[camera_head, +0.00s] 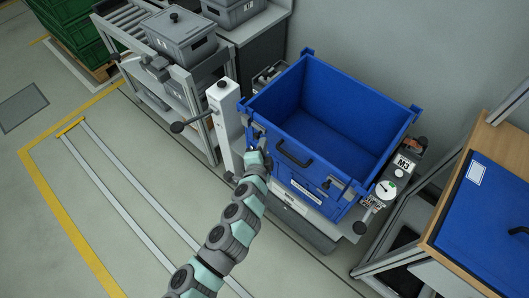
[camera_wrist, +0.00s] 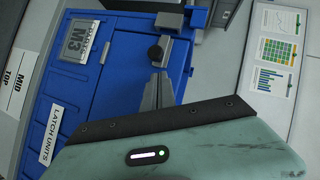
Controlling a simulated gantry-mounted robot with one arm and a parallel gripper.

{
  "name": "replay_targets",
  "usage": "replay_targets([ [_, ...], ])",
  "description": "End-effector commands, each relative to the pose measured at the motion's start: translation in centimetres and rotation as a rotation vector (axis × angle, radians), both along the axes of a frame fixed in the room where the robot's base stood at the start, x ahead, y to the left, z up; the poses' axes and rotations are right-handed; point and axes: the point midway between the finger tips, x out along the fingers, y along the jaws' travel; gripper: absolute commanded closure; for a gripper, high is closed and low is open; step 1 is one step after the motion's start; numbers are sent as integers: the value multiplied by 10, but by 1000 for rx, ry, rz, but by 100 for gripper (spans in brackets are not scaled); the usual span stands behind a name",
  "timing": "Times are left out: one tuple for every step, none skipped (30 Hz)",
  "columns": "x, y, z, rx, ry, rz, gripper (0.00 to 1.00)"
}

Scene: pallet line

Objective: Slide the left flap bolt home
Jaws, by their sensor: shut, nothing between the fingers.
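The blue container (camera_head: 271,108) stands with its front flap (camera_head: 285,172) facing my arm. In the wrist view, the left flap bolt shows as a grey metal bracket (camera_wrist: 178,52) with a round black knob (camera_wrist: 155,53) on the blue front. My gripper (camera_wrist: 158,76) is shut and empty, its fingertips right by the knob; I cannot tell whether they touch it. In the head view my gripper (camera_head: 258,152) is at the left end of the flap and partly hides this bolt. The right flap bolt (camera_head: 333,184) shows at the flap's other end.
A black handle (camera_head: 294,154) sticks out between the bolts. A white post (camera_head: 222,110) with a dark lever stands close left of the container. A round gauge (camera_head: 386,190) is at its right. A wooden-edged bench (camera_head: 497,150) is farther right. Floor in front is clear.

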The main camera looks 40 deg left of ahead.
Motion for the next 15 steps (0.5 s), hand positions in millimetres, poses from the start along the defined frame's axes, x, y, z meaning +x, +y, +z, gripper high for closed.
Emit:
replay_targets([
  [0, 6, -4, 0, 2, 2, 100],
  [1, 8, -5, 0, 2, 1, 100],
  [1, 11, -6, 0, 3, 1, 100],
  [1, 13, -7, 0, 2, 1, 100],
  [1, 15, -8, 0, 2, 1, 100],
  [2, 17, -9, 0, 2, 0, 100],
  [2, 17, -9, 0, 2, 0, 100],
  [2, 18, -10, 0, 2, 0, 100],
  [2, 19, -10, 1, 1, 0, 100],
  [2, 19, -10, 1, 1, 0, 100],
  [2, 19, -10, 0, 0, 0, 100],
  [2, 19, -10, 1, 1, 0, 100],
  [2, 19, -10, 0, 0, 0, 100],
  [2, 19, -10, 0, 0, 0, 100],
  [2, 19, -10, 0, 0, -1, 100],
])
